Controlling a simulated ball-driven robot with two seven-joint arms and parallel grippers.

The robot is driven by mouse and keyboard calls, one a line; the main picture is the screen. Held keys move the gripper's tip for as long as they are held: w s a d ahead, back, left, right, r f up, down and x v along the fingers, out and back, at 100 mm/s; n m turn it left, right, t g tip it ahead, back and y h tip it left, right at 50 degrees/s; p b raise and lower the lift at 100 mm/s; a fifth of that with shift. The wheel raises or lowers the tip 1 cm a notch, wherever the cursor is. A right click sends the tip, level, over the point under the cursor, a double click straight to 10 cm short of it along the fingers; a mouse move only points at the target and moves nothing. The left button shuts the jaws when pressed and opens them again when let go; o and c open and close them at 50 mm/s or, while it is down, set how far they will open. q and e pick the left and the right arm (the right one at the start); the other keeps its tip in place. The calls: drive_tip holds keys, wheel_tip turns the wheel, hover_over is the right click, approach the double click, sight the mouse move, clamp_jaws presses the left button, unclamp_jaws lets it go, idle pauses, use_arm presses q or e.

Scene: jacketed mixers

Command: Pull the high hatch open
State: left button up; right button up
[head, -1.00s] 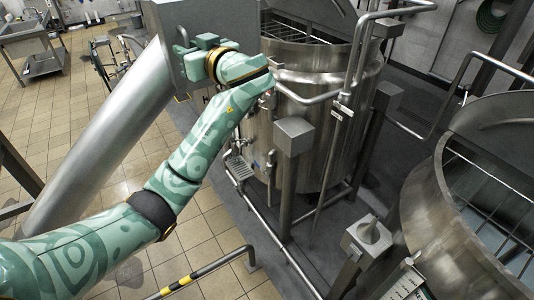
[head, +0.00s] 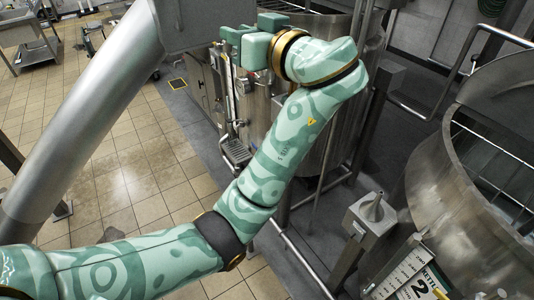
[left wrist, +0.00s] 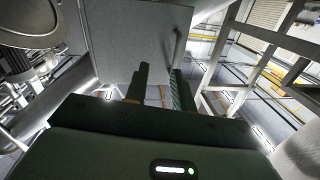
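The high hatch looks to be the flat grey panel (left wrist: 125,45) with a dark upright bar handle (left wrist: 178,45) near its right edge in the left wrist view. The panel looks closed. In the head view a grey box (head: 205,18) at the top edge seems to carry it; its handle face is hidden there. My left gripper (head: 226,40) is just below the box in the head view. In the left wrist view its two fingers (left wrist: 159,85) stand apart with nothing between them, short of the handle. My right gripper is not in view.
A thick sloping grey duct (head: 95,115) runs down left from the box. A steel mixer (head: 340,125) stands behind my left arm, another open mixer (head: 440,190) at right. A post with a cone top (head: 370,215) stands between. Tiled floor (head: 120,175) is clear at left.

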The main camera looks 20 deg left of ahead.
use_arm(q)
drive_tip(key=w+f+m+h+b, duration=0.2)
drive_tip(key=f+m, duration=0.1)
drive_tip(key=f, duration=0.8)
drive_tip(key=w+d+f+m+h+b, duration=0.1)
drive_tip(key=w+f+m+h, duration=0.1)
drive_tip(key=f, duration=0.9)
drive_tip(key=w+d+f+m+h+b, duration=0.1)
drive_tip(key=w+f+m, duration=0.3)
drive_tip(key=f, duration=0.7)
drive_tip(key=shift+w+f+m+t+h+b, duration=0.15)
drive_tip(key=shift+f+m+t+h+b, duration=0.25)
drive_tip(key=shift+h+b, duration=0.45)
drive_tip(key=shift+r, duration=0.15)
